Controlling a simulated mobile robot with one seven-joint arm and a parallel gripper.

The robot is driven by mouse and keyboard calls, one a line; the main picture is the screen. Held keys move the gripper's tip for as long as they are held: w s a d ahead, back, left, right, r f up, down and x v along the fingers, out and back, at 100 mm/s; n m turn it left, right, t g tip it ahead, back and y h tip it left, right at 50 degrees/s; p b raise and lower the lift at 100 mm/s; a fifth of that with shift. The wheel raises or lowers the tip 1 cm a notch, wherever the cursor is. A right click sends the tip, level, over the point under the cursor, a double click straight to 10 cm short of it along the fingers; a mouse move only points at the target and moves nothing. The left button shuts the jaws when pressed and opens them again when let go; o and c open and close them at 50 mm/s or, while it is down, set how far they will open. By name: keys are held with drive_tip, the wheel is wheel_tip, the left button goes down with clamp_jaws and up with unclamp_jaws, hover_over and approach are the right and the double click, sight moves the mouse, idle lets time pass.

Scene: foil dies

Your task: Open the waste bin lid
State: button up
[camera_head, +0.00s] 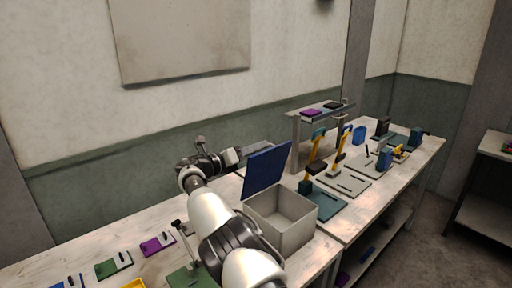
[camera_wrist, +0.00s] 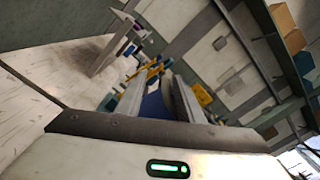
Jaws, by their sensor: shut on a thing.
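The waste bin (camera_head: 283,222) is an open-topped light grey box on the near bench. Its blue lid (camera_head: 266,168) stands steeply raised along the bin's back left edge, so the inside shows. My gripper (camera_head: 250,153) is at the upper left part of the lid, behind it from the head camera, and the fingertips are partly hidden. In the wrist view the two fingers (camera_wrist: 158,92) are shut on the blue lid (camera_wrist: 154,106), which shows between them.
Green mats and plates with small coloured parts (camera_head: 157,244) lie on the bench at the left. To the right are a raised shelf (camera_head: 317,112), yellow-handled tools (camera_head: 338,153) and several dark and blue blocks. A teal mat (camera_head: 327,206) lies just right of the bin.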

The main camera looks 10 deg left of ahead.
drive_tip(key=shift+s+a+f, duration=0.1)
drive_tip(key=shift+a+f, duration=0.05)
drive_tip(key=shift+f, duration=0.15)
drive_tip(key=b+v, duration=0.2)
drive_tip(key=v, duration=1.5)
drive_tip(key=shift+r, duration=0.25)
drive_tip(key=shift+s, duration=0.1)
